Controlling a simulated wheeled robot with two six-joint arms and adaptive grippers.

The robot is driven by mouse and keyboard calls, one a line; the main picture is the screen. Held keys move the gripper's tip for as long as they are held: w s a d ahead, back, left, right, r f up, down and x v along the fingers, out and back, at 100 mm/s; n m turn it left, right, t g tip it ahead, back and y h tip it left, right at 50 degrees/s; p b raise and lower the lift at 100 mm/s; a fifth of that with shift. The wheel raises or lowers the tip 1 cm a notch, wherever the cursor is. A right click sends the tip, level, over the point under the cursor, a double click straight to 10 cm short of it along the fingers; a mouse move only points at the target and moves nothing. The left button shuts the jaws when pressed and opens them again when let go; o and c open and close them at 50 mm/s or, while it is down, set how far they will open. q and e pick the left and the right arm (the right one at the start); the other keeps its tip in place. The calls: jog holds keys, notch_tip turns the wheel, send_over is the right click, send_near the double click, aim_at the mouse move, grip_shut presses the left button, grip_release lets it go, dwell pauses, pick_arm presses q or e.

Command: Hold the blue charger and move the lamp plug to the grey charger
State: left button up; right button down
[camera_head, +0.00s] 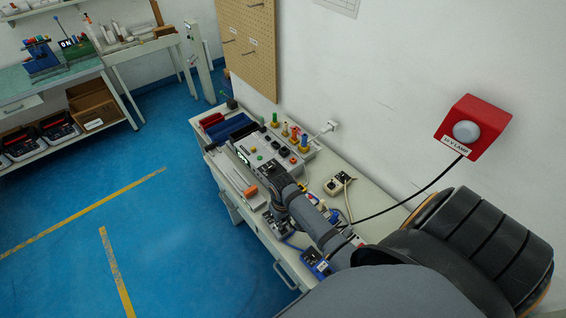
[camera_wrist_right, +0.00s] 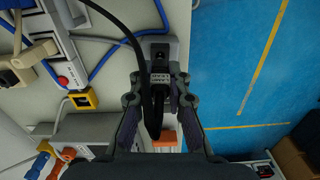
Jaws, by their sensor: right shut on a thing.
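My right gripper (camera_wrist_right: 160,98) is shut on the black lamp plug (camera_wrist_right: 162,78), which carries a white label. A black cable loops from the plug to the upper left. The plug is over the end of a grey charger (camera_wrist_right: 172,43); I cannot tell whether it is seated. In the head view my right gripper (camera_head: 276,205) is low over the bench, beside the grey charger (camera_head: 275,224) and partly hidden. The blue charger (camera_head: 315,263) lies nearer the bench's front end, beside my right forearm. My left gripper does not show.
The red lamp (camera_head: 473,127) is on the wall, its black cable hanging to the bench (camera_head: 372,187). An orange block (camera_head: 250,191), a panel of knobs (camera_head: 272,147) and a beige adapter (camera_head: 337,184) are close to the arm. Blue cables cross the bench. Open blue floor lies left.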

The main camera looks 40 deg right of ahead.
jog(key=shift+f+b, duration=0.35)
jog(key=shift+f, duration=0.9)
dwell(0.3)
jog(key=c, duration=1.2)
grip_release()
jog(key=shift+r, duration=0.4)
notch_tip(320, 180, up, 11)
jog(key=shift+r, duration=0.15)
